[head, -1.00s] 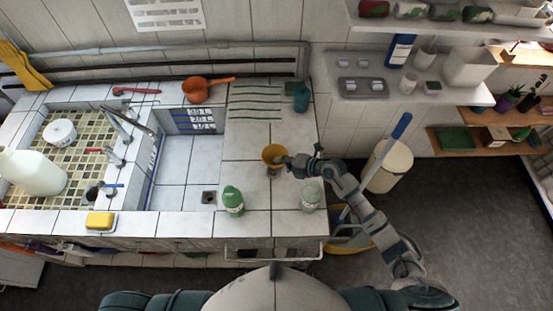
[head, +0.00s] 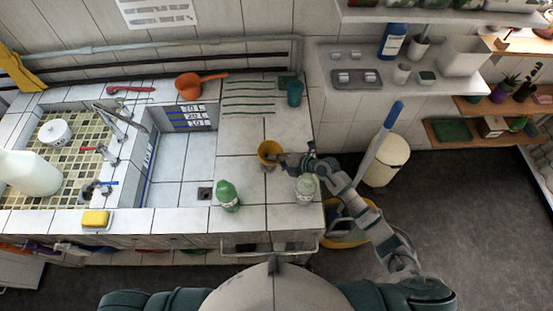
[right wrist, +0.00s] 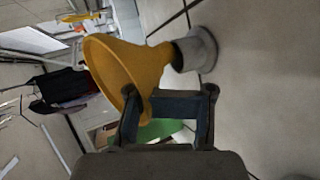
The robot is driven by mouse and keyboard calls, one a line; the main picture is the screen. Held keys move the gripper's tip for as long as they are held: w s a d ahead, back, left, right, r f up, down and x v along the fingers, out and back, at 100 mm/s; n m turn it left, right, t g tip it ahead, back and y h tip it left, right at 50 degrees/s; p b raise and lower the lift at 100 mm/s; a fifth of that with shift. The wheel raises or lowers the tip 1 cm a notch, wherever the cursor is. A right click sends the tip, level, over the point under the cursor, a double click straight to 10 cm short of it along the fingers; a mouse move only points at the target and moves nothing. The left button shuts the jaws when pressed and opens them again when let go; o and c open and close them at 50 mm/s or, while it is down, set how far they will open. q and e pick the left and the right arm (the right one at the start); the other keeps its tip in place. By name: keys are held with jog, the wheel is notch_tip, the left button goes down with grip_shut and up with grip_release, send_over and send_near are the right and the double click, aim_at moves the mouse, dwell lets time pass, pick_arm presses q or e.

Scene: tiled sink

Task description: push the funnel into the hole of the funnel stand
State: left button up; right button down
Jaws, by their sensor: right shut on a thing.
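The yellow funnel (head: 268,148) is over the tiled counter, wide mouth up. It also shows large in the right wrist view (right wrist: 140,68), with its narrow end at the grey funnel stand (right wrist: 199,50). The stand is on the tiles, mostly hidden below the funnel in the head view. The narrow end meets the stand's top; I cannot tell how deep it sits. My right gripper (head: 284,159) is shut on the funnel's side, its dark fingers seen close up in the right wrist view (right wrist: 170,100). My left gripper is not in view.
A green bottle (head: 228,196) and a pale bottle (head: 305,190) stand near the counter's front edge. A teal cup (head: 294,93) and an orange dipper (head: 190,86) are at the back. The sink basin (head: 180,160) is left of the funnel. Tiles around the funnel are clear.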

aim_at(269, 146)
jog(key=shift+s+a+f, duration=0.2)
jog(key=shift+a+f, duration=0.05)
jog(key=shift+f, duration=0.4)
jog(key=c, duration=1.2)
grip_release()
jog(key=shift+a, duration=0.15)
jog(key=o, duration=0.4)
jog(key=shift+w+a, duration=0.2)
jog(key=shift+w, duration=0.05)
jog(key=shift+o, duration=0.6)
jog(key=shift+w+a, duration=0.2)
jog(key=shift+w, duration=0.05)
jog(key=shift+r, duration=0.15)
jog(key=shift+s+d+r, duration=0.1)
jog(key=shift+d+r, duration=0.2)
jog(key=shift+r, duration=0.15)
jog(key=r, duration=0.8)
jog(key=shift+a+r, duration=0.2)
jog(key=shift+a, duration=0.15)
jog(key=shift+a+r, duration=0.2)
jog(key=shift+r, duration=0.1)
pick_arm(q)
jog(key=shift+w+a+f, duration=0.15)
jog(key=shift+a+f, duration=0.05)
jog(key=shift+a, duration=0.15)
